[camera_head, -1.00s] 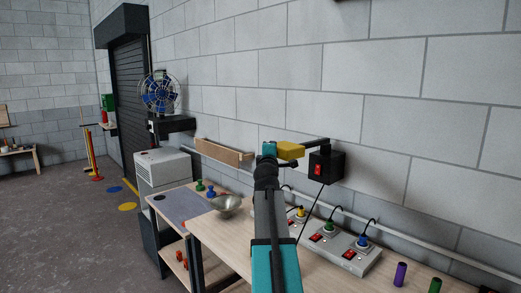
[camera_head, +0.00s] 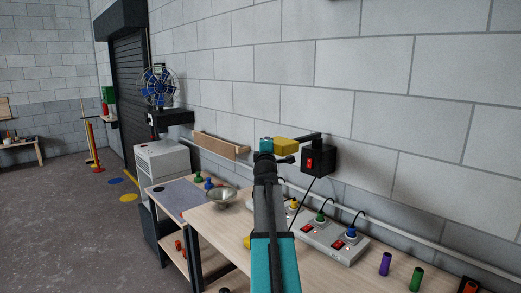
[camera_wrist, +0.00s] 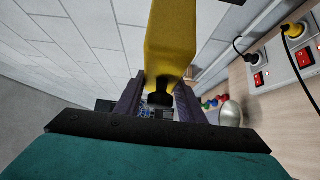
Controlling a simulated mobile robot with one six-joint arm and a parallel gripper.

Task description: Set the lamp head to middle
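The lamp head (camera_head: 286,146) is a yellow block on a black arm reaching out from a black wall box (camera_head: 319,160) with a red switch. My gripper (camera_head: 266,146) is beside the left end of the lamp head. In the wrist view the yellow lamp head (camera_wrist: 171,40) fills the top middle and overlaps the tips of my gripper (camera_wrist: 160,88). Its small black end shows between the two fingers. The fingers stand apart, with background visible between them. Whether either finger touches the lamp head is unclear.
A grey power strip (camera_head: 331,239) with red switches and plugs lies on the workbench (camera_head: 225,233) below. A metal bowl (camera_head: 222,198), a purple cylinder (camera_head: 385,263) and a green cylinder (camera_head: 416,279) stand there too. A fan (camera_head: 158,87) is at the back left. The wall is close behind the lamp.

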